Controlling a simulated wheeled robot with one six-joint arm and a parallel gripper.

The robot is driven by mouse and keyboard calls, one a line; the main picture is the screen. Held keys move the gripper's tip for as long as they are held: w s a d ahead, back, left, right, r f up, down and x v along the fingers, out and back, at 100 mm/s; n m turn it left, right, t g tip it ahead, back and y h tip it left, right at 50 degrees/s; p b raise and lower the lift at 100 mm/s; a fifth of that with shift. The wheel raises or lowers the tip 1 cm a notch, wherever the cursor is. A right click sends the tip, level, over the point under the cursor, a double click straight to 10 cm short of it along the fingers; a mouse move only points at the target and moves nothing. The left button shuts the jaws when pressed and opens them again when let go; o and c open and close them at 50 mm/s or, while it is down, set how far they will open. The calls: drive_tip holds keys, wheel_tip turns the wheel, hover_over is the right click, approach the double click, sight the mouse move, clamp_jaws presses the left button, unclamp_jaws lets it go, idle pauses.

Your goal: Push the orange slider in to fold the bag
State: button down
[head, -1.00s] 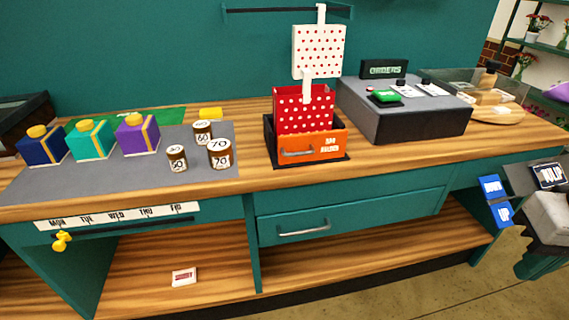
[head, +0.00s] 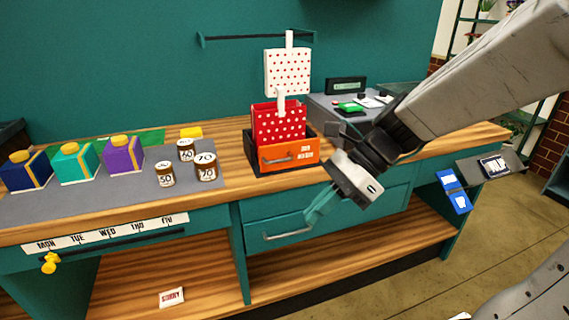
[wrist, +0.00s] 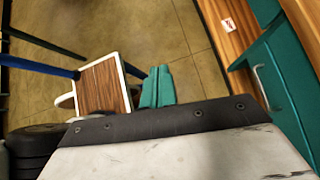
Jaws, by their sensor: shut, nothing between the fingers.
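The orange slider (head: 288,155) is the front of a black-based holder on the counter, with a silver handle and white lettering. The red bag with white dots (head: 279,122) stands upright in the holder behind the slider. A white panel with red dots (head: 287,72) is held above it on a white upright. My gripper (head: 312,219) has teal fingers, is shut and empty, and hangs in front of the counter, below and right of the slider. In the wrist view its teal fingers (wrist: 157,88) lie together above the floor; the slider and bag are not in that view.
Brown weights (head: 205,167) and three gift boxes (head: 75,163) stand on a grey mat at left. A grey block (head: 325,108) is right of the holder, partly behind my arm. A closed teal drawer (head: 285,232) is below. A wooden-topped stool (wrist: 105,87) shows in the wrist view.

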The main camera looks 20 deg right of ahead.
sight(279, 153)
drive_tip(key=w+d+f+m+t+y, duration=0.1)
drive_tip(key=w+d+f+m+t, duration=0.1)
drive_tip(key=w+d+m+t, duration=0.5)
drive_tip(key=w+d+f+m+y, duration=0.15)
drive_tip(key=w+m, duration=0.35)
drive_tip(key=m, duration=0.6)
drive_tip(key=w+d+f+m+t, duration=0.2)
drive_tip(key=w+d+m+t, duration=0.25)
drive_tip(key=m, duration=0.45)
drive_tip(key=shift+g, duration=0.25)
drive_tip(key=x, duration=0.4)
drive_tip(key=w+d+x, duration=0.1)
drive_tip(key=x, duration=0.4)
drive_tip(key=w+d+x, duration=0.1)
drive_tip(key=x, duration=0.3)
drive_tip(key=shift+w+f, duration=0.1)
drive_tip(key=shift+w, duration=0.15)
drive_tip(key=w, duration=0.5)
drive_tip(key=shift+w+r, duration=0.1)
drive_tip(key=shift+r, duration=0.15)
